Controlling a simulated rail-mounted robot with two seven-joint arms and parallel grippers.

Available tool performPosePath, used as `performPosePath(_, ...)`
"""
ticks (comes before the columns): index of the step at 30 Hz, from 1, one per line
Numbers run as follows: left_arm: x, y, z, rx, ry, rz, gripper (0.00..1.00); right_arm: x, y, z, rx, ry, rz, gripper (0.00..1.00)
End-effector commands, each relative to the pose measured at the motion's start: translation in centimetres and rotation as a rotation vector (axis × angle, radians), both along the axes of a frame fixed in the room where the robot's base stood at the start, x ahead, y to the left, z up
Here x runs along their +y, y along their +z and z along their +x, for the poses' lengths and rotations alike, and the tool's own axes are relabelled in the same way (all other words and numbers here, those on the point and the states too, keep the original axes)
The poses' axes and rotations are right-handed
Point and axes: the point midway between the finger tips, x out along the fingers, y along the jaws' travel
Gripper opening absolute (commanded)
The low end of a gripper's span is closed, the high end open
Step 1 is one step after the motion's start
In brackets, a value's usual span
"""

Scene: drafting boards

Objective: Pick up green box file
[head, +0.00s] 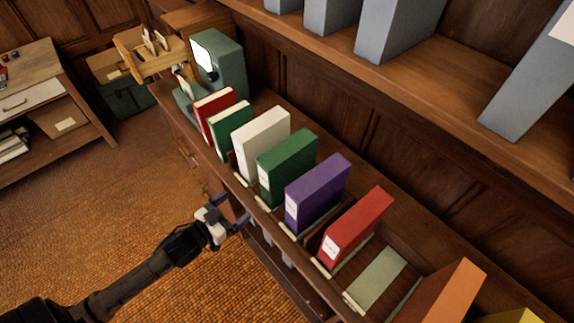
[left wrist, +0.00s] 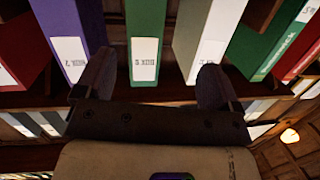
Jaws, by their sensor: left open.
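The green box file (head: 287,165) stands upright on the shelf in the head view, between a white file (head: 262,140) and a purple file (head: 318,190). In the left wrist view the green box file (left wrist: 143,32) shows its spine with a white label. My left gripper (head: 238,213) is open and empty, in front of and below the row. In the left wrist view the open fingers (left wrist: 156,82) spread wider than the green spine, with no contact to be seen. My right gripper is not in view.
A smaller green book (head: 230,127) and a red book (head: 214,110) stand left of the white file. A red file (head: 356,228) stands right of the purple one. A grey-green machine (head: 228,65) is at the row's far end. An upper shelf (head: 440,75) overhangs behind.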

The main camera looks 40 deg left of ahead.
Motion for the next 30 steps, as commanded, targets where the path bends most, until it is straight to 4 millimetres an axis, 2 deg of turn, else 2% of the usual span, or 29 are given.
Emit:
performPosePath(4,-0.5,1.4,0.1,-0.087,-0.069,-0.068,0.88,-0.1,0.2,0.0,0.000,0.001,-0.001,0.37)
performPosePath(10,-1.0,2.1,0.8,-0.132,-0.108,-0.104,0.88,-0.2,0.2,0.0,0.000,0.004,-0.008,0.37)
performPosePath(21,-2.3,2.2,6.3,-0.133,-0.109,-0.104,0.88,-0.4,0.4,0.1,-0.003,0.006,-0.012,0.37)
performPosePath(30,-2.8,2.1,8.4,-0.131,-0.109,-0.106,0.88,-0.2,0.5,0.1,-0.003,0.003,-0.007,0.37)
